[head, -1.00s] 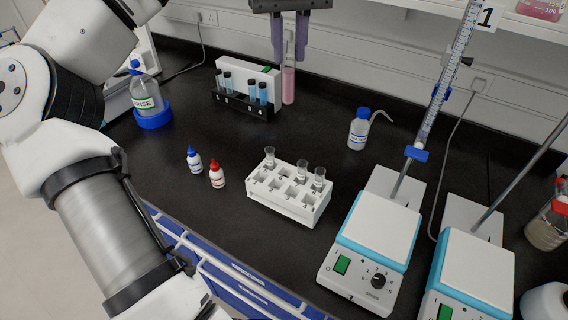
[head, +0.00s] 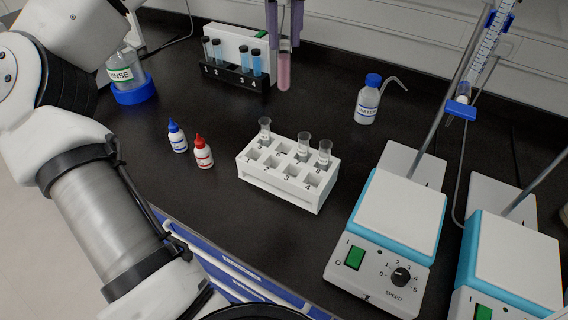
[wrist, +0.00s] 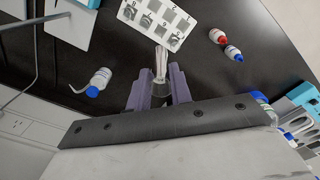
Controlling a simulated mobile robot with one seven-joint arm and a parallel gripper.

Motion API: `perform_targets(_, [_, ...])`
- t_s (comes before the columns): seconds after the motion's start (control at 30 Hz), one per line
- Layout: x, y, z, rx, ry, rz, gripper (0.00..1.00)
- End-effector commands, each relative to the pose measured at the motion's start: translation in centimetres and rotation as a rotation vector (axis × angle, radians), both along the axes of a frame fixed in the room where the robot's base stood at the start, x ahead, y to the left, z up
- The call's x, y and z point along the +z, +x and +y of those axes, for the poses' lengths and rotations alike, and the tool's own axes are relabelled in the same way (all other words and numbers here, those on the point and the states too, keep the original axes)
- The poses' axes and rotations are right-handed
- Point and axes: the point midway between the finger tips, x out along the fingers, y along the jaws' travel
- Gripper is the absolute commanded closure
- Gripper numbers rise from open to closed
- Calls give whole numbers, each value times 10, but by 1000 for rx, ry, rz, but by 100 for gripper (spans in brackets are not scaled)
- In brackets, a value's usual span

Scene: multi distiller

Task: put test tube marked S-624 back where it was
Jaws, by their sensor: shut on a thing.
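My gripper (head: 285,42) is shut on a test tube (head: 284,71) with pink liquid in its lower part. The tube hangs upright just right of the black rack (head: 238,80), close to its right end. In the wrist view the tube (wrist: 160,62) shows between the fingers of my gripper (wrist: 159,95); no marking on it is readable. The black rack holds dark-capped tubes (head: 217,50), two of them with blue liquid (head: 257,63), with a gap in the middle of the row. A white rack (head: 283,182) holds three clear tubes (head: 304,146) and has several empty numbered holes.
A white box (head: 232,45) stands behind the black rack. Blue (head: 177,137) and red (head: 203,153) dropper bottles stand left of the white rack. Stirrers (head: 396,215) fill the right side.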

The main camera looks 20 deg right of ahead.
Motion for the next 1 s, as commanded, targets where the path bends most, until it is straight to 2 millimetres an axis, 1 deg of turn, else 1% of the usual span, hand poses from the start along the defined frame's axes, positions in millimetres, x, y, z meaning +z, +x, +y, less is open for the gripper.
perform_targets(0.17, [-32,0,0,-4,-3,6,100])
perform_targets(0.5, [-119,-1,0,-2,0,5,100])
perform_targets(0.6, [-139,-1,0,-1,0,4,100])
perform_targets(0.7, [-151,0,0,0,0,1,100])
perform_targets(0.87, [-161,0,0,0,-1,2,100])
perform_targets(1.0, [-178,0,0,-1,-1,3,100])
